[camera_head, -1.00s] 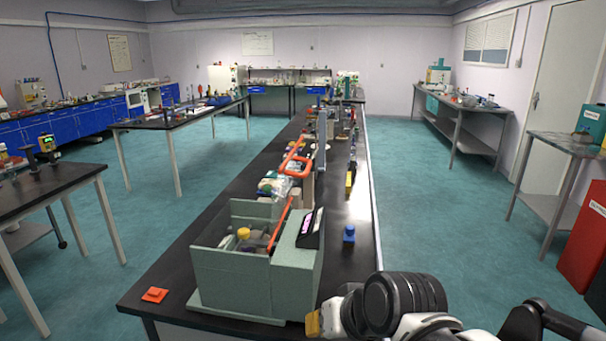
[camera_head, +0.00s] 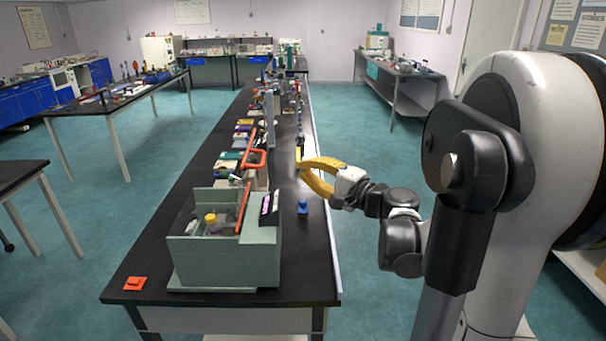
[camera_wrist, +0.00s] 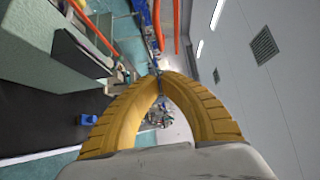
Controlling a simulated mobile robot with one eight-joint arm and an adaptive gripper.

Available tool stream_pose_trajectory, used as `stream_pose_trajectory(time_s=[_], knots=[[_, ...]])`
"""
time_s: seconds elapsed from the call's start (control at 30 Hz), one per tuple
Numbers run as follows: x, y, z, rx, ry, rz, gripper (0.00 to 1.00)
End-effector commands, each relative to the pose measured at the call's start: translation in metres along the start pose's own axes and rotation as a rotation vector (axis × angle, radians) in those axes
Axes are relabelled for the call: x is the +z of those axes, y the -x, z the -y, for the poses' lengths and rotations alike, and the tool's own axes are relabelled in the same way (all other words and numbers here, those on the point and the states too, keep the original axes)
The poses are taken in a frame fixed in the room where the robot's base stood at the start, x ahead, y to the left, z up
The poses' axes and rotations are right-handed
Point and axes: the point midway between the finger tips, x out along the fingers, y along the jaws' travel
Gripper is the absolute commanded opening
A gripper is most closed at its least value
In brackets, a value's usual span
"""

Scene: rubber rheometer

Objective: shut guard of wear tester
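The wear tester appears to be the grey-green open-topped box (camera_head: 225,265) at the near end of the long black bench. A yellow knob (camera_head: 210,218) shows inside it, and a dark display panel (camera_head: 268,205) is at its right. A slanting red-orange bar (camera_head: 243,208) rises from it; I cannot tell whether this is the guard's edge. An orange loop handle (camera_head: 254,158) stands just behind. My gripper (camera_head: 299,166) is right of the loop, above the bench's right side. Its yellow fingers meet at the tips in the wrist view (camera_wrist: 161,76), with nothing seen between them.
A small blue object (camera_head: 302,208) stands on the bench right of the box; it also shows in the wrist view (camera_wrist: 88,119). An orange piece (camera_head: 135,283) lies at the front left corner. Several items crowd the bench behind. The aisle floor (camera_head: 350,140) to the right is clear.

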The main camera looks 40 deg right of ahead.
Motion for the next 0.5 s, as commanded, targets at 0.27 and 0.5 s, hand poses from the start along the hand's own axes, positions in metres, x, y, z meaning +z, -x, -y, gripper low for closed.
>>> stream_pose_trajectory(time_s=[0.27, 0.5], knots=[[0.003, -0.059, -0.002, 0.001, 0.001, 0.003, 0.0], [0.026, -0.079, -0.001, 0.001, 0.001, 0.003, 0.0]])
